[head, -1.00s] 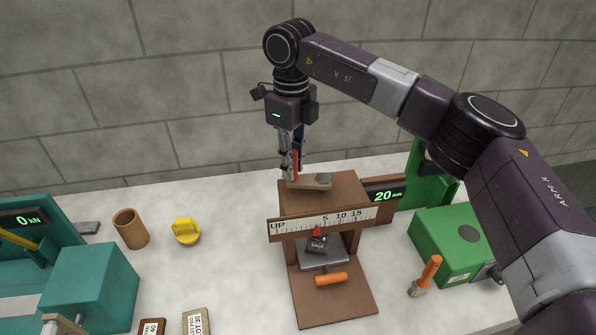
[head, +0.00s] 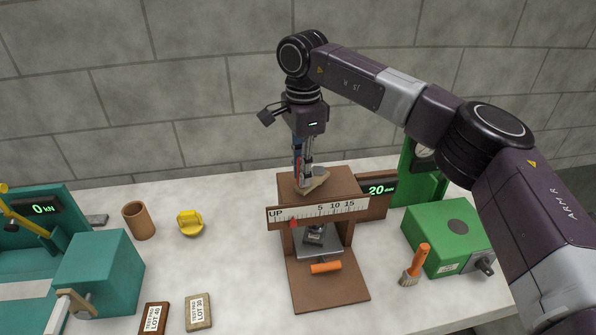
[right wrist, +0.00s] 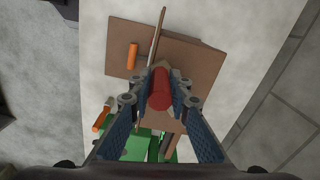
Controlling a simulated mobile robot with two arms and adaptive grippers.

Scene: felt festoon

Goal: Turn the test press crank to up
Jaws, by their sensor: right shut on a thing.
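The brown press (head: 329,282) stands in the middle of the table with a white scale (head: 338,207) marked UP, 5, 10 and 15. Its red pointer (head: 292,223) is near the UP end. The wooden crank (head: 317,183) lies across the top of the press. My right gripper (head: 302,186) points down at the crank's end. In the right wrist view, the fingers (right wrist: 159,105) are shut around a red upright crank grip (right wrist: 159,88). My left gripper is out of view.
A teal machine (head: 100,275) reading 0 kN stands at left. A green box (head: 448,238) and orange-handled brush (head: 416,265) are at right. A display (head: 378,189) reads 20.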

